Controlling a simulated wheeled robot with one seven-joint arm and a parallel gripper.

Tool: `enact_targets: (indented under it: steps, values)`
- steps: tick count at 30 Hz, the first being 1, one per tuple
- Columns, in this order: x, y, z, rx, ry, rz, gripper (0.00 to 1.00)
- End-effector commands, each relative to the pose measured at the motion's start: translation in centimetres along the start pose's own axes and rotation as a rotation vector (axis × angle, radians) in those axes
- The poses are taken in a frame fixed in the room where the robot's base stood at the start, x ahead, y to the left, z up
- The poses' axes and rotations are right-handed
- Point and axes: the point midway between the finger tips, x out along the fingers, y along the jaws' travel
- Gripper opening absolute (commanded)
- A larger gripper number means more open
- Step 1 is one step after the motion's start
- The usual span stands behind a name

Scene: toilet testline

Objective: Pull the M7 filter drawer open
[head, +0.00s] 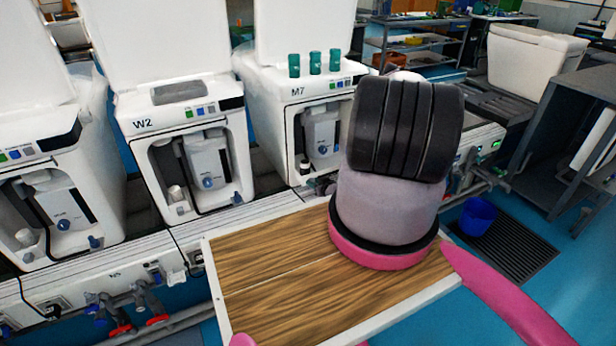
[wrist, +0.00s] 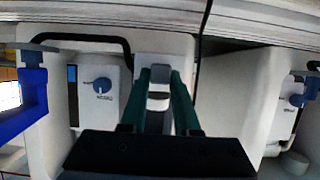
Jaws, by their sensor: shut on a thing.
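The M7 machine (head: 290,110) is a white unit in the head view, with an open front bay holding a pale module (head: 322,130) with a blue knob. My arm hides my gripper and the spot it reaches in the head view. In the wrist view my gripper (wrist: 160,75) has its two dark green fingers closed around a small pale grey part (wrist: 158,100), which looks like the filter drawer's handle. That part lies against a white front strip (wrist: 163,45). Much of it is hidden by the fingers, and I cannot tell how far the drawer is out.
Machine W2 (head: 145,105) and another white machine (head: 25,145) stand left of M7. Three green cups (head: 315,62) stand on M7's top. Pipes and valves (head: 140,300) run along the bench front. A blue bucket (head: 478,215) stands on the floor at right.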

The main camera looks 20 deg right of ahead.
Motion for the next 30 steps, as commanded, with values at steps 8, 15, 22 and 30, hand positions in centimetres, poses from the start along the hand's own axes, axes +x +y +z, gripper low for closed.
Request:
enact_targets:
  steps: [8,15,22,30]
  values:
    - [-2.1,0.1,0.8,0.0,0.0,0.002,0.0]
    - [-2.1,0.1,0.8,0.0,0.0,0.002,0.45]
    - [-2.1,0.0,0.8,0.0,0.0,0.001,0.6]
    - [-3.3,0.1,0.9,0.002,-0.002,0.002,0.6]
